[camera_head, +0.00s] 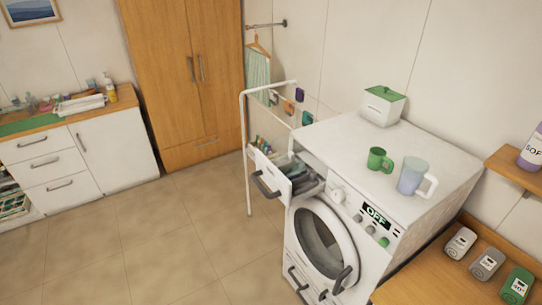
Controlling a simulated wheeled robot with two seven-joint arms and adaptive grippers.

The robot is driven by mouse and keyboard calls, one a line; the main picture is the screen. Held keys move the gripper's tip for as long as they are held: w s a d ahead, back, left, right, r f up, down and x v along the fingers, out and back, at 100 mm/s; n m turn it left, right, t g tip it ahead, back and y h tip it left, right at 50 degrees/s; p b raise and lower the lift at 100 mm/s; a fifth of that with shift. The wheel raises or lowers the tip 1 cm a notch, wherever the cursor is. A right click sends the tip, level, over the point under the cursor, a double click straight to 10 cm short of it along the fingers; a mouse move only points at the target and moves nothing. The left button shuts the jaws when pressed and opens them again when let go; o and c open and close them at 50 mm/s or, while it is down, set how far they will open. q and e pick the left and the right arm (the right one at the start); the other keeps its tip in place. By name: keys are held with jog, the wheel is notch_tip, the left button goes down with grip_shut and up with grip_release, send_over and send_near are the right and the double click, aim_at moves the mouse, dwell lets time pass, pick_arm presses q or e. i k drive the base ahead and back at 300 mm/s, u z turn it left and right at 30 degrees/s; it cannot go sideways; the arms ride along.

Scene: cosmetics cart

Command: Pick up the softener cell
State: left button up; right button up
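Neither of my grippers shows in the head view. No part is clearly marked as the softener cell. Three small labelled pieces lie in a row on the wooden counter at the lower right: a white one (460,243), a grey one (487,264) and a green one (516,287). Their labels are too small to read surely. The washing machine's detergent drawer (276,179) is pulled open at its upper left, with grey compartments inside. A pale purple bottle (533,152), its label starting "SOF", stands on the wall shelf, cut off by the right edge.
The washing machine (340,135) carries a green mug (379,160), a pale blue jug (411,176) and a green-lidded white box (382,106). Its round door (322,240) looks shut. A white rack (246,150) stands left of it. The floor at left is clear.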

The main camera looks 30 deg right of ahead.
aim_at(295, 171)
jog(key=i, duration=3.45)
jog(key=z, duration=3.7)
jog(key=i, duration=0.5)
